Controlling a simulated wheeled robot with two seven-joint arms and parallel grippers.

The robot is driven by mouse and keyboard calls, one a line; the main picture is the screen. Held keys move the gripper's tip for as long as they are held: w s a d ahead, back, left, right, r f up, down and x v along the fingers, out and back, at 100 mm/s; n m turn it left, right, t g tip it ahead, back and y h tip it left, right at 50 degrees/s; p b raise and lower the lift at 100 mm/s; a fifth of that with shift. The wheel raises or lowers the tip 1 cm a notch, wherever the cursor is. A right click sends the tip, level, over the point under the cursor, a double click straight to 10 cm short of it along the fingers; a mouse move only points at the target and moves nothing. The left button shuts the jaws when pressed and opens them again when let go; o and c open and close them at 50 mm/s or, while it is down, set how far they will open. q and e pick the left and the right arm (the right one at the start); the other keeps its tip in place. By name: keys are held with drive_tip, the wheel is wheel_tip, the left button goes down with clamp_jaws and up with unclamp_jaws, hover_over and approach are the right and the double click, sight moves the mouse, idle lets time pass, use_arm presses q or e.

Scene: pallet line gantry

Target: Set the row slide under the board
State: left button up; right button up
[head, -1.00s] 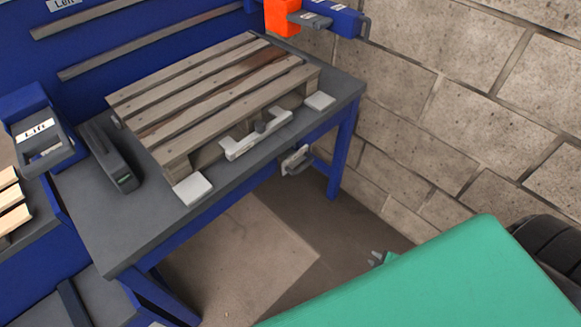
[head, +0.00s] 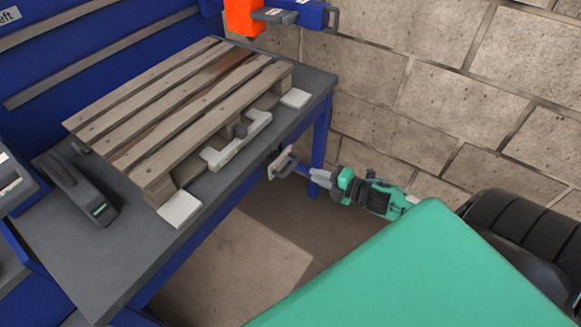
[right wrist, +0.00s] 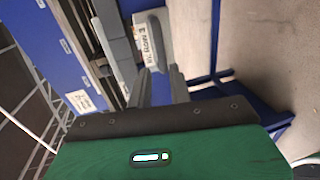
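A white plate with a grey handle (head: 280,163) is at the front edge under the grey table board (head: 254,152); it looks like the row slide. My right gripper (head: 314,179) is just right of this handle, pointing left toward it, with a small gap showing. In the right wrist view, my right gripper's two fingers (right wrist: 159,88) stand apart, with a white lettered plate (right wrist: 152,45) beyond them. Nothing is seen held. The slide's inner part is hidden under the board. My left gripper is not in view.
A wooden pallet (head: 180,95) lies on the board, with a white notched bar (head: 237,140) and white pads (head: 180,209) along its front. A dark grey device (head: 77,188) stands at left. An orange and blue unit (head: 243,15) is above. A blue leg (head: 320,145) and block wall (head: 400,100) are close.

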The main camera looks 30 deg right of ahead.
sight(291, 166)
drive_tip(key=x, duration=1)
drive_tip(key=shift+w, duration=0.15)
clamp_jaws()
